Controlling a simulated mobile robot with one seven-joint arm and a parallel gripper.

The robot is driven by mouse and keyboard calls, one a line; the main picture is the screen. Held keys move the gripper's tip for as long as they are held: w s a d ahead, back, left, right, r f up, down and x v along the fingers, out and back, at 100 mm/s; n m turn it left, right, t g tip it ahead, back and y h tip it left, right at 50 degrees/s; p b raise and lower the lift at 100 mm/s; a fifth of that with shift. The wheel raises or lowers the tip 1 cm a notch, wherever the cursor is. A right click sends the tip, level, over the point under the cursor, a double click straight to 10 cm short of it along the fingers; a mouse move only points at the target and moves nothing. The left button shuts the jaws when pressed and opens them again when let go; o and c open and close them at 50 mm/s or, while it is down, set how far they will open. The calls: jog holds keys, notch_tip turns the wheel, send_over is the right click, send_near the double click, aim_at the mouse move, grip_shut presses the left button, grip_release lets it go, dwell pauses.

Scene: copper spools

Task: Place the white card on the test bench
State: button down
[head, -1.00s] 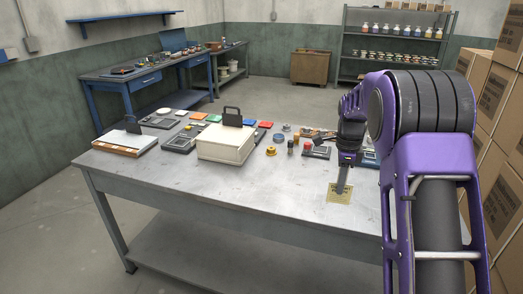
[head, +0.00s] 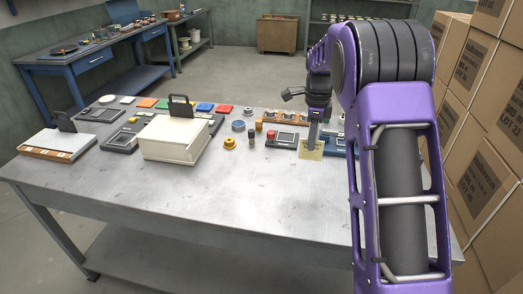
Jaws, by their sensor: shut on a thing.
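My gripper (head: 313,136) is over the right part of the grey metal table (head: 230,205), pointing down. It is shut on a small flat card (head: 311,152), which looks pale yellow with dark print rather than plain white. No plain white card is clear in view. A blue workbench (head: 93,62) with several items stands behind at the left; I cannot tell which surface is the test bench.
A cream box (head: 172,140) with a dark handle stands mid-table. A white-topped tray (head: 58,142) lies at the left. Several coloured cards, spools and devices line the table's back. The table's front strip is clear. Cardboard boxes (head: 478,130) are stacked at the right.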

notch_tip(320, 180, down, 10)
dwell(0.5)
jog(key=shift+f+b, duration=0.1)
jog(key=shift+b, duration=0.2)
jog(key=c, duration=0.9)
grip_release()
notch_tip(320, 180, up, 12)
jog(key=shift+r+p, duration=0.15)
jog(key=shift+p, duration=0.3)
